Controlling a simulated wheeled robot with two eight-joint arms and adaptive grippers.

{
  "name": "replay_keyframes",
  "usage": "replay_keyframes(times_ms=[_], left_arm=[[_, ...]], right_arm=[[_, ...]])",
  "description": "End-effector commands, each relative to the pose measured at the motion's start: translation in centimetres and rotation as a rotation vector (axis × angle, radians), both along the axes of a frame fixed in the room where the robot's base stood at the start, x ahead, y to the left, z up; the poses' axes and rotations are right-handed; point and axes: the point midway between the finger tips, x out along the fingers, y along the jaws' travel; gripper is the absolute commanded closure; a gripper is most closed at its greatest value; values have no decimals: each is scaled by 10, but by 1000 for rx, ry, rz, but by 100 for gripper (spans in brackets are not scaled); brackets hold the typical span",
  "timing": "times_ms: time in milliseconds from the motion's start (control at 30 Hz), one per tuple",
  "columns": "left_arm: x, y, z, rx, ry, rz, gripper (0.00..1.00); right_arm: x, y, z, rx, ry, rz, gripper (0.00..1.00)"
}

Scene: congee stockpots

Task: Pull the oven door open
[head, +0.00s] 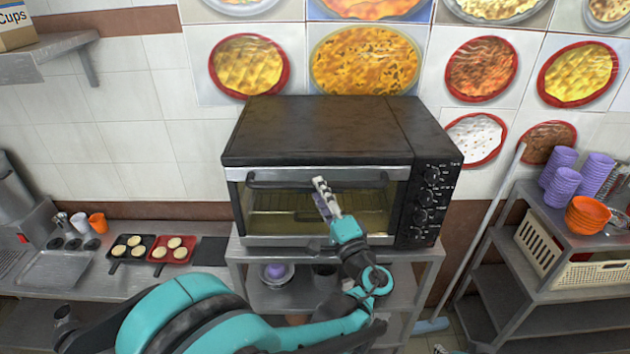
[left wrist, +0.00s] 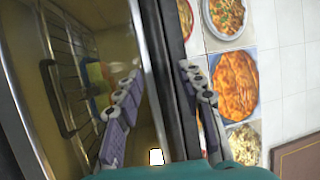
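The black toaster oven (head: 310,130) stands on a metal stand, and its glass door (head: 275,215) is shut. A dark bar handle (head: 365,181) runs across the top of the door. My left gripper (head: 322,190) is in front of the door's upper middle, overlapping the handle in the head view. In the left wrist view my left gripper (left wrist: 161,72) has its two fingers spread apart, one over the glass and one on the far side of a dark strip. I cannot tell whether either finger touches the handle. My right gripper is not in view.
A control panel with knobs (head: 427,195) is at the oven's right. A counter on the left holds small pans of food (head: 173,249). A rack on the right holds purple cups (head: 563,180), orange bowls (head: 584,214) and a cream basket (head: 560,262). A broom handle (head: 490,225) leans between.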

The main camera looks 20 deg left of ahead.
Motion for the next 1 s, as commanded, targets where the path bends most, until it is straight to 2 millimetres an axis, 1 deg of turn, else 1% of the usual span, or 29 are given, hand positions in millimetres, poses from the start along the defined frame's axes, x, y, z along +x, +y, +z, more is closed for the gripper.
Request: replay_keyframes(times_ms=[33,200,333,533,567,600,667,700,900,1000], left_arm=[[6,7,3,0,0,5,62],[21,18,6,0,1,2,62],[25,21,7,0,1,1,62],[26,21,6,-1,1,1,62],[26,21,6,-1,1,1,64],[26,21,6,-1,1,1,75],[26,21,6,-1,1,0,91],[26,21,6,-1,1,0,100],[25,21,6,-1,1,0,100],[25,19,4,2,-7,-1,100]], right_arm=[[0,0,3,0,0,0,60],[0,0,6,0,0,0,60],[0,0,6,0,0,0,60],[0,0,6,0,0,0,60],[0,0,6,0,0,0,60],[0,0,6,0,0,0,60],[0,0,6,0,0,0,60],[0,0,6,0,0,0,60],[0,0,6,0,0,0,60],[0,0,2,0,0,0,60]])
